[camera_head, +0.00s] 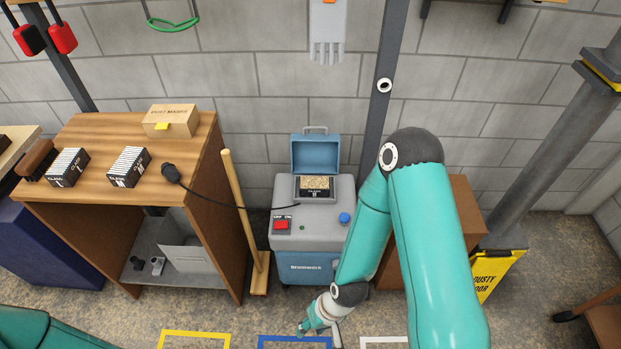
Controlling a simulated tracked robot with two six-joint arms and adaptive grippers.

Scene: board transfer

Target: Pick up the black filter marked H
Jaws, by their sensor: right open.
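A black filter with white pleats (128,165) stands on the wooden cabinet top; its front reads CLASS with a letter that looks like M or H, too small to be sure. A similar black filter (68,165) to its left seems marked L. A third black-framed filter with tan, dirty-looking pleats (315,184) sits in the open top of the grey and blue machine; its small mark may be an H. My right gripper (318,324) is open and empty, low in front of the machine and apart from all filters. My left gripper is outside the view; only its arm shows at bottom left.
The grey machine (289,242) has its blue lid (316,151) raised. A black hose or cable runs from it to the cabinet (95,185). A wooden pole (238,215) stands between them. A cardboard box (171,121) is on the cabinet. Yellow, blue and white outlines mark the floor.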

